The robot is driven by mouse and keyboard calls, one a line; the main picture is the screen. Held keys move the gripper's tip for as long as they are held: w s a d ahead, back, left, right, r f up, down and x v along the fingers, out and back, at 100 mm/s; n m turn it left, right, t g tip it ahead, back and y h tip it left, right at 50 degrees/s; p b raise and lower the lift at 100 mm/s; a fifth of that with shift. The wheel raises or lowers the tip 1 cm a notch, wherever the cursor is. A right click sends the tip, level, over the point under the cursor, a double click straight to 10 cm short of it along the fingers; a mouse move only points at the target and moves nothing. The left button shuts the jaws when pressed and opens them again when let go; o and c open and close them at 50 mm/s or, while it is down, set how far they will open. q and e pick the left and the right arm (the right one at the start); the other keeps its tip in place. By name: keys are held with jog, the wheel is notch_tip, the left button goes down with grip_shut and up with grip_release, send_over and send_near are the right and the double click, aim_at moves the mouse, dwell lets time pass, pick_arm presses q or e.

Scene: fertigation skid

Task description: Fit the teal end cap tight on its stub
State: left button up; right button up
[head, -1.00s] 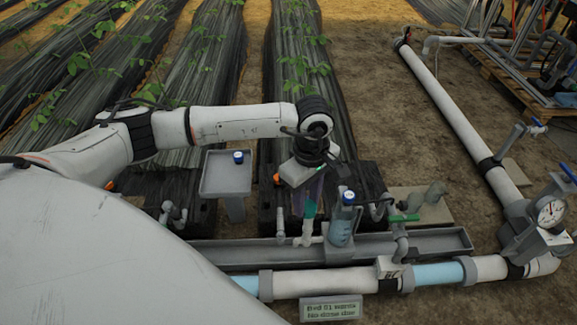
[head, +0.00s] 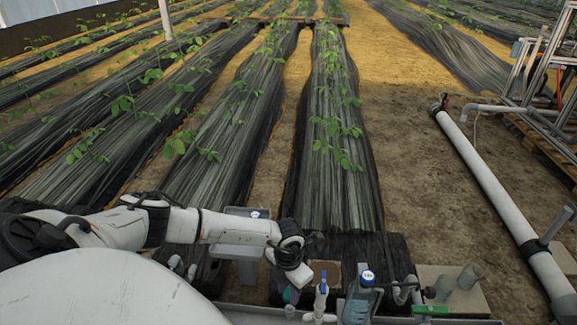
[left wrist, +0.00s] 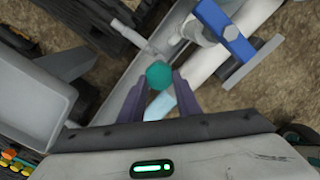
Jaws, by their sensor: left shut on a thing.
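The teal end cap (left wrist: 160,76) is between the two purple fingers of my left gripper (left wrist: 160,88), which is shut on it. In the head view my left gripper (head: 289,291) is low in the picture, just left of a white upright fitting (head: 321,300) with a blue top. A short pale stub (left wrist: 147,55) shows just beyond the cap in the left wrist view. The cap looks close to it, but I cannot tell whether they touch. My right gripper is not in view.
A blue valve handle (left wrist: 230,33) is close to the right of the cap. A bottle (head: 360,303) with a blue and white lid stands right of the upright fitting. A grey tray (left wrist: 32,103) is at left. A green-handled valve (head: 430,310) is farther right.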

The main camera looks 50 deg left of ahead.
pick_arm(q)
jog(key=shift+d+n, duration=0.1)
jog(key=shift+n, duration=0.9)
jog(key=n, duration=0.4)
jog(key=shift+d+f+n+p, duration=0.1)
jog(key=shift+f+n+p, duration=0.05)
jog(key=shift+n+p, duration=0.2)
jog(key=n, duration=0.5)
jog(key=shift+w+d+f, duration=0.1)
jog(key=shift+w+f, duration=0.05)
jog(key=n, duration=0.3)
jog(key=shift+f, duration=0.1)
notch_tip(320, 180, down, 2)
jog(key=shift+f+b, duration=0.1)
jog(key=shift+b, duration=0.45)
jog(key=shift+f, duration=0.35)
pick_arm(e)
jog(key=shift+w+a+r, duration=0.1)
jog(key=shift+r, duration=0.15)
pick_arm(q)
jog(key=shift+f+b, duration=0.15)
jog(key=shift+b, duration=0.15)
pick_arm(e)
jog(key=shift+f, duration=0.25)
